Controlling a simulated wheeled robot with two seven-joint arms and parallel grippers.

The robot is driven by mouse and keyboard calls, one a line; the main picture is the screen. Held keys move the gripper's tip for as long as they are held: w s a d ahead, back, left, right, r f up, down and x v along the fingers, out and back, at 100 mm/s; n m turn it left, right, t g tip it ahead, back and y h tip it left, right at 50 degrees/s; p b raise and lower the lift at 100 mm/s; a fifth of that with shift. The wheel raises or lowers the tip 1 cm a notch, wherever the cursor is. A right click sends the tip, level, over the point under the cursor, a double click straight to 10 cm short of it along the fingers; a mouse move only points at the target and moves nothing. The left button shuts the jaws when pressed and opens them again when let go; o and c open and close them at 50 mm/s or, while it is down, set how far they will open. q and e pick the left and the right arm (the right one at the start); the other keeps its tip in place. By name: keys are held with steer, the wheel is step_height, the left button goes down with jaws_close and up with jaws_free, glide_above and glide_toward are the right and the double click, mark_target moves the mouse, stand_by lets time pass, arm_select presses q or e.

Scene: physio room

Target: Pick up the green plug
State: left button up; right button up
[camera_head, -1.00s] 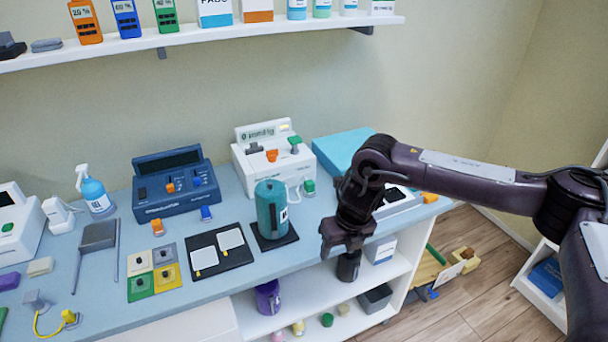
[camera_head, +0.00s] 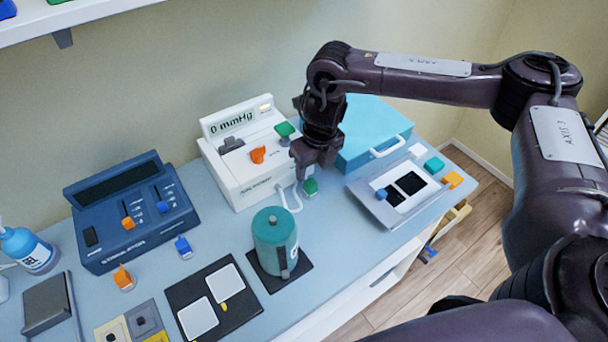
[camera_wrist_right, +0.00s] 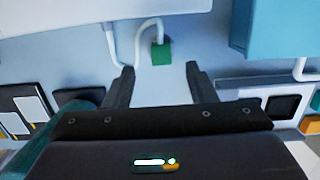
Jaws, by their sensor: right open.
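The green plug (camera_head: 310,187) is a small block on the blue-grey counter, on a white cable in front of the white pressure machine (camera_head: 238,172). In the right wrist view the green plug (camera_wrist_right: 161,53) shows just beyond the gap between my fingertips. My right gripper (camera_head: 308,170) is open and empty, above and close to the plug. Its two fingers (camera_wrist_right: 160,72) are apart in the wrist view, with nothing between them. My left gripper is not in view.
A teal canister (camera_head: 273,238) stands on a black mat in front of the plug. A turquoise case (camera_head: 372,135) lies behind it to the right, and a grey-white panel (camera_head: 398,187) lies at the right. A dark blue machine (camera_head: 130,215) stands at the left.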

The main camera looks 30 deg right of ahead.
mark_target(311, 182)
steer(key=shift+f, duration=0.55)
steer(key=shift+s+f+p, duration=0.1)
steer(key=shift+f+p, duration=0.2)
steer(key=shift+f, duration=0.05)
steer(key=f+p, duration=0.1)
steer(key=f, duration=0.1)
steer(key=w+f, duration=0.1)
steer(key=f, duration=0.1)
steer(key=shift+f+p, duration=0.3)
steer(key=shift+p, duration=0.05)
steer(key=shift+w+f, duration=0.1)
steer(key=shift+f, duration=0.15)
steer(key=shift+c, duration=0.5)
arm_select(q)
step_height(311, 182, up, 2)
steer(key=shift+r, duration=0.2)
arm_select(e)
steer(key=c, duration=0.8)
